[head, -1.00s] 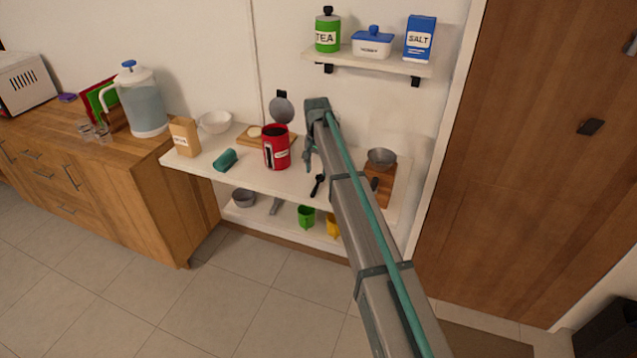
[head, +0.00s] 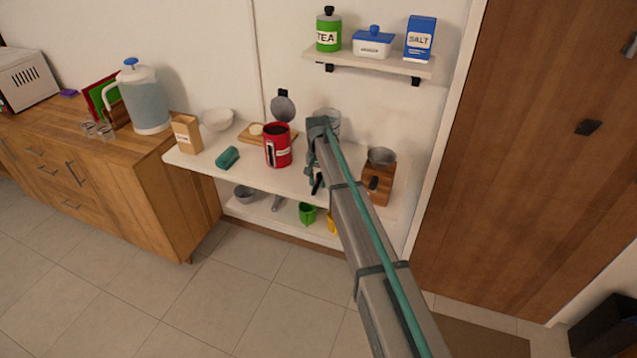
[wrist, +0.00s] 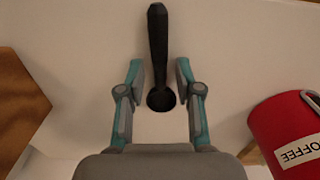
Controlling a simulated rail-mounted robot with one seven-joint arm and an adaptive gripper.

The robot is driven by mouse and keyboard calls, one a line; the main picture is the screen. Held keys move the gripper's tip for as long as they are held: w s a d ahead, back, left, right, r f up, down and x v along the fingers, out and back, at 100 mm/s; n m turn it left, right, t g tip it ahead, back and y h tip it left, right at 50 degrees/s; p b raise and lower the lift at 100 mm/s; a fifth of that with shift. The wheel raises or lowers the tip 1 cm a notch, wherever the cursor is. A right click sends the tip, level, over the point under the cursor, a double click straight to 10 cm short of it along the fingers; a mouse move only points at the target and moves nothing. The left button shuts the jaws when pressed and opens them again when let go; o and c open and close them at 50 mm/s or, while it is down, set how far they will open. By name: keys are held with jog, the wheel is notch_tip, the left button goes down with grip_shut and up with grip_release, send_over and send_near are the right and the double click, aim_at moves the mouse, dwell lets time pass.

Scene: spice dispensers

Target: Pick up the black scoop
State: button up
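The black scoop (wrist: 158,50) lies on the white shelf top. In the wrist view its handle points up the picture and its round bowl lies lower, between my fingers. My gripper (wrist: 158,75) is open, with one finger on each side of the scoop and a gap on both sides. In the head view my gripper (head: 313,180) is over the shelf top, right of the red coffee canister, and part of the scoop (head: 317,184) shows beside it. I cannot tell how high the fingertips are above the shelf.
The red coffee canister (head: 278,147) stands left of my gripper with its lid open. A wooden grinder (head: 379,185) with a metal bowl stands to the right. A glass container (head: 330,120) is behind my arm. A teal cylinder (head: 227,157) lies further left.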

grip_shut()
jog(key=shift+r, duration=0.1)
jog(key=shift+r+b, duration=0.75)
jog(key=s+d+r+b, duration=0.2)
jog(key=s+r, duration=0.3)
jog(key=s, duration=0.1)
jog(key=s+d+r+b, duration=0.1)
jog(key=s+r+b, duration=0.2)
jog(key=s+r, duration=0.3)
jog(key=shift+s+d+r, duration=0.2)
jog(key=shift+s+d, duration=0.2)
jog(key=shift+s, duration=0.35)
